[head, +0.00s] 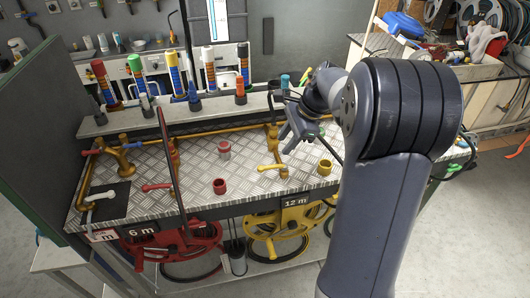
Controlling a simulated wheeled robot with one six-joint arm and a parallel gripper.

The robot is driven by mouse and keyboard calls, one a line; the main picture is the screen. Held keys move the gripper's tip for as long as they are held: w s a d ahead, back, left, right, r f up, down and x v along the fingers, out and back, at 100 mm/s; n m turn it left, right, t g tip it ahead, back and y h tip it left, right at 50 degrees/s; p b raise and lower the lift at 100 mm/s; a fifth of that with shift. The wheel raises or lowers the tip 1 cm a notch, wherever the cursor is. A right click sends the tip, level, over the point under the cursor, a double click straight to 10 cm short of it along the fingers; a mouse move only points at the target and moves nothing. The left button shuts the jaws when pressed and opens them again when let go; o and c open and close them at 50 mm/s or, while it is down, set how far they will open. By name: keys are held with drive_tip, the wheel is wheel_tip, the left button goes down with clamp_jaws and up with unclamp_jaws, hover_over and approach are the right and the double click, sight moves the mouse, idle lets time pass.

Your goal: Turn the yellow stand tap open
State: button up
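A yellow lever handle (271,168) stands on the checkered metal bench top, at the right half of the bench above the 12 m sign. It looks like the yellow stand tap, and its lever points left. My gripper (285,140) is above the bench, just up and right of the yellow lever and apart from it. Its fingers look spread with nothing between them.
A red lever (157,187) and a white lever (99,197) stand to the left. Red (220,186) and yellow (325,167) cups stand near the yellow lever. Reels (285,232) hang below the front edge.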

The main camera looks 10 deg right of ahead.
sight(271, 167)
drive_tip(key=x, duration=1)
drive_tip(key=shift+s+f+p, duration=0.1)
drive_tip(key=shift+f+p, duration=0.15)
drive_tip(key=shift+p, duration=0.15)
clamp_jaws()
